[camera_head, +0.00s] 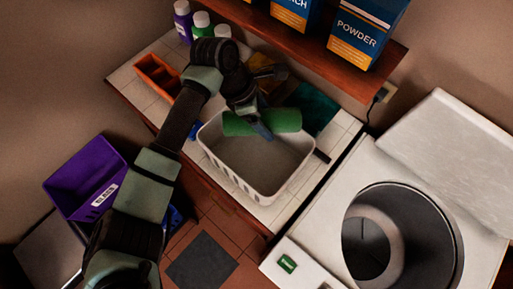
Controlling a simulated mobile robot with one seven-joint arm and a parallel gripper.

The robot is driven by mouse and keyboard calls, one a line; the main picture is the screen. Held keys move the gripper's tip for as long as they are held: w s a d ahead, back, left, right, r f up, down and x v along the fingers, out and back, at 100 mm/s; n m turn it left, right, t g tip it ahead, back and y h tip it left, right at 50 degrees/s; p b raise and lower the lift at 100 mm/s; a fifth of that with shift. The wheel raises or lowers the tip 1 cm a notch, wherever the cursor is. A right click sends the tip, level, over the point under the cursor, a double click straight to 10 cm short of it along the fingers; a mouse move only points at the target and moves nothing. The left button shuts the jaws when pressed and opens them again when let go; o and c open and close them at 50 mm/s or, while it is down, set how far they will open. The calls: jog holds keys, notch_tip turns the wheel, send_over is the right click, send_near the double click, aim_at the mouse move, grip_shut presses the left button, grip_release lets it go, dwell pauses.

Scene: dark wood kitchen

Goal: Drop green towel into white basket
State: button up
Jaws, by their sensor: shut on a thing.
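A rolled green towel (284,120) is held in my gripper (263,124) at the far side of the white basket. The towel lies crosswise over the basket's back part, and the fingers are shut on it. I cannot tell whether the towel touches the rim. The white basket (236,178) stands on the tiled counter with its open top facing up. The part of its inside that I can see is empty. My wrist hides some of the back rim.
An orange tray (157,75) sits at the counter's back left, near several bottles (202,25). A teal item (318,104) lies behind the basket. A shelf with boxes (357,37) hangs above. A purple bin (88,176) stands left, a washer (330,215) right.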

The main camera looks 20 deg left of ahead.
notch_tip(320, 180, down, 5)
jog(key=b, duration=0.3)
jog(key=shift+f, duration=0.1)
jog(key=o, duration=1.3)
jog(key=shift+w, duration=0.1)
jog(key=b+v, duration=0.4)
jog(key=v, duration=0.9)
